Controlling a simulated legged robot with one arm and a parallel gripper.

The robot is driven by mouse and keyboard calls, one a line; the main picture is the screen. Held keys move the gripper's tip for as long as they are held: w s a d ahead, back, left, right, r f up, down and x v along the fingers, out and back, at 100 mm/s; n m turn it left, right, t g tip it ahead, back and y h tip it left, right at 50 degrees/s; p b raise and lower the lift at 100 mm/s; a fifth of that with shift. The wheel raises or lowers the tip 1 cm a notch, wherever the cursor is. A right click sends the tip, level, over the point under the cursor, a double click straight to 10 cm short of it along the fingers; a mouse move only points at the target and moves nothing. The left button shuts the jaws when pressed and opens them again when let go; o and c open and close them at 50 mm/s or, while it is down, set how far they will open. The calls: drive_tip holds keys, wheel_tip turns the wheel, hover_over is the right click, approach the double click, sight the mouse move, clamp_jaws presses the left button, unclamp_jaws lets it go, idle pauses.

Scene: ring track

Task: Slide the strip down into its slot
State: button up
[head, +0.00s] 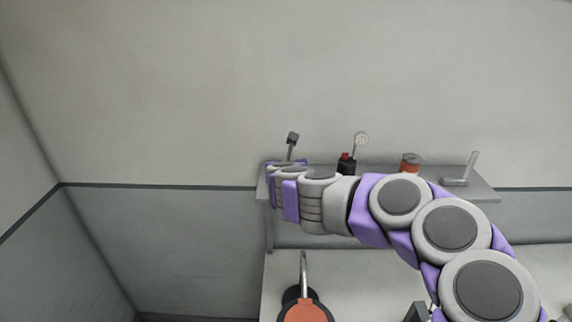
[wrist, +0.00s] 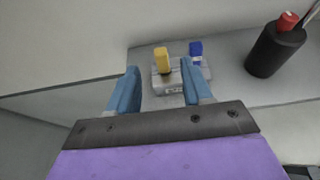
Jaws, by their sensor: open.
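My gripper (wrist: 159,70) is open in the wrist view, with its two blue fingers apart. A small grey block (wrist: 164,82) lies beyond and between the fingertips, on the shelf. A yellow upright piece (wrist: 161,58) stands on the block, in line with the gap between the fingers; no contact is visible. A blue piece (wrist: 196,50) is at the block's right. I cannot tell for certain which piece is the strip, and no slot opening is clear. In the head view my gripper (head: 272,186) is at the shelf's left end, side-on, partly hiding things there.
The grey shelf (head: 484,190) runs along the wall. A black container with a red top (wrist: 275,48) stands right of the block. Farther right are an orange jar (head: 410,162) and a slanted pale piece on a base (head: 473,167). Free room lies left of the shelf.

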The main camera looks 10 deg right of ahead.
drive_tip(key=v, duration=1.1)
drive_tip(key=shift+s, duration=0.25)
drive_tip(key=shift+a+r, duration=0.1)
